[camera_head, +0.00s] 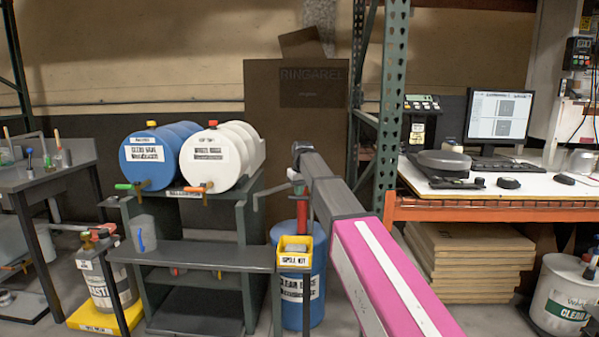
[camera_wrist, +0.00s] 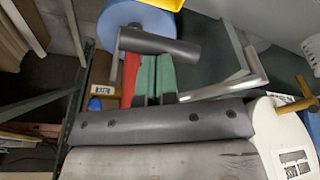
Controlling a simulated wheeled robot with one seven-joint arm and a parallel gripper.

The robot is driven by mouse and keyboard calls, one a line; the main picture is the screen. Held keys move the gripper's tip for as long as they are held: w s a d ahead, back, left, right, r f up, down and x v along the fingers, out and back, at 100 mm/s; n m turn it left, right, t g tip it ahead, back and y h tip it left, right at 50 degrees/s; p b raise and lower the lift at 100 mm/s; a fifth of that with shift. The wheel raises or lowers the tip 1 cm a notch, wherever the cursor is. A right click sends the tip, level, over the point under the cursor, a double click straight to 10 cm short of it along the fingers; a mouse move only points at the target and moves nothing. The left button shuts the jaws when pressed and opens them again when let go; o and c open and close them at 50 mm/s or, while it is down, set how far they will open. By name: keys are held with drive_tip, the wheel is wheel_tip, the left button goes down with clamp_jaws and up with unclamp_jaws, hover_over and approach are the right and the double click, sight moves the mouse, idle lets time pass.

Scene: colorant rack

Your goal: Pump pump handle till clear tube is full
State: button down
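A blue drum (camera_head: 318,315) stands on the floor with a red pump body (camera_head: 303,213) on top. My gripper (camera_head: 300,152) is at the far end of my extended arm, above the pump; its fingers cannot be made out. In the wrist view, a dark cylindrical grip on a metal rod, apparently the pump handle (camera_wrist: 165,47), lies over the blue drum (camera_wrist: 125,15) and the red pump part (camera_wrist: 131,80). A bent metal tube (camera_wrist: 240,62) is to its right. I cannot tell whether my gripper touches the handle. The clear tube and its level cannot be made out.
A yellow box (camera_head: 294,245) hangs at the drum's front. The rack (camera_head: 195,255) to the left holds a blue barrel (camera_head: 143,165) and a white barrel (camera_head: 207,165). A green post (camera_head: 391,110) and a workbench (camera_head: 490,212) stand on the right.

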drive_tip(key=shift+f, duration=0.85)
idle(0.8)
wheel_tip(320, 180, up, 15)
idle(1.1)
drive_tip(key=shift+f, duration=1.45)
idle(2.4)
drive_tip(key=shift+r, duration=1.45)
